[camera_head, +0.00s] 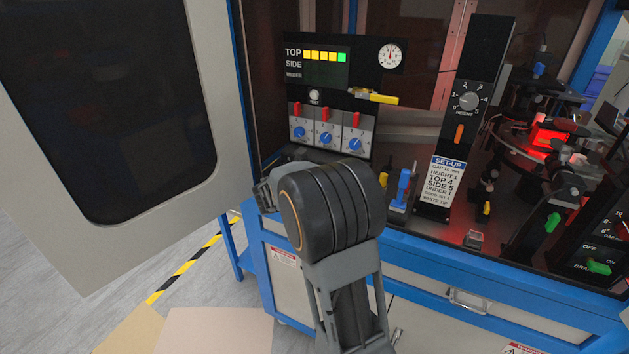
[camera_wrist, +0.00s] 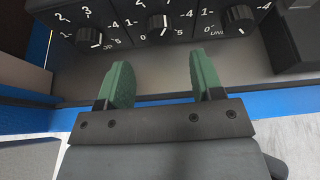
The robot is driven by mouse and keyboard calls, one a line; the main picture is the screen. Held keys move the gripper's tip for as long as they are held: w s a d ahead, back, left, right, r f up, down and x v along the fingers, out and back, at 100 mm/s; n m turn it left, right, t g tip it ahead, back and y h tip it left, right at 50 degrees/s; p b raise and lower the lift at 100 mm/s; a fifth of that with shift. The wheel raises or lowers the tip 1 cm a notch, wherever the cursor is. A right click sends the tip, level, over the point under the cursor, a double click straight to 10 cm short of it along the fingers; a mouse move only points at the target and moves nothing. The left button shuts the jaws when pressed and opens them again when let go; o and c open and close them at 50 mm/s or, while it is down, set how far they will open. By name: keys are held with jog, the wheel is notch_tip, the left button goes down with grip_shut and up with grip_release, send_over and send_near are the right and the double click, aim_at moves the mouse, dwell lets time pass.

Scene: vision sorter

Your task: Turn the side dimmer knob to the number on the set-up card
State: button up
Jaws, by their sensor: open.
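The side dimmer knob (camera_wrist: 159,27) is the middle of three black knobs in the wrist view, between the top knob (camera_wrist: 89,39) and the under knob (camera_wrist: 238,19). Numbers ring it; I cannot surely read its pointer. The arm hides the fingers in the head view. The set-up card (camera_head: 448,178) reads TOP 4, SIDE 5, UNDER 1.
The display (camera_head: 328,66) has its TOP row lit, SIDE and UNDER dark. Red switches (camera_head: 326,113) sit above the knobs. A blue-handled item (camera_head: 403,187) and the height dial post (camera_head: 470,100) stand right. The open cabinet door (camera_head: 190,190) is at left.

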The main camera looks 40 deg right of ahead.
jog(key=shift+x, duration=3.1)
jog(key=c, duration=0.9)
jog(key=shift+f, duration=0.1)
jog(key=shift+b, duration=0.3)
